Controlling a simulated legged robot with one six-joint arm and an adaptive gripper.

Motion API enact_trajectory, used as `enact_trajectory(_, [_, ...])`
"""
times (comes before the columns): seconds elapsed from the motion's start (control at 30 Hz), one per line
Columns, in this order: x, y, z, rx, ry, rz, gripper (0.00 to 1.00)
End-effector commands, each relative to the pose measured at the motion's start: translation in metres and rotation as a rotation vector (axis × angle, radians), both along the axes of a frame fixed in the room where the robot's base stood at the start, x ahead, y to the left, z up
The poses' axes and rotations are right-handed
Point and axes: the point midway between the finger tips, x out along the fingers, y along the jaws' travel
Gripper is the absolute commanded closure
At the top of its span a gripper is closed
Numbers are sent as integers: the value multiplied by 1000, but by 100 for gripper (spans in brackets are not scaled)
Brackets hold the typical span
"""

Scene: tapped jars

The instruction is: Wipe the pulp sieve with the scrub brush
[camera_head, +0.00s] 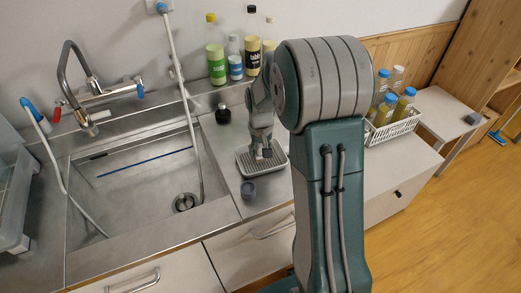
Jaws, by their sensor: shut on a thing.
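A shallow, light-rimmed rectangular tray with a grey inside (243,164), which looks like the pulp sieve, lies flat on the steel counter right of the sink. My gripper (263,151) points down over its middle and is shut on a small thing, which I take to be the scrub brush. The brush is mostly hidden by the fingers, and I cannot tell whether it touches the sieve. My arm stands in front of the right side of the scene.
The sink (140,185) with its tap and hose is at left. A small dark cup (248,190) stands in front of the sieve, a black round pot (222,114) behind it. Several bottles (215,55) line the wall. A white basket (392,128) of jars is at right.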

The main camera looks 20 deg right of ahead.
Motion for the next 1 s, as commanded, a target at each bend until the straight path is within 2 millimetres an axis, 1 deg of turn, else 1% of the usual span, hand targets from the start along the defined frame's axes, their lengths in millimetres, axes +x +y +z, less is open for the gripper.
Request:
enact_trajectory(0.57, [0,1,1,0,-1,1,82])
enact_trajectory(1.0, [3,38,1,0,-1,1,82])
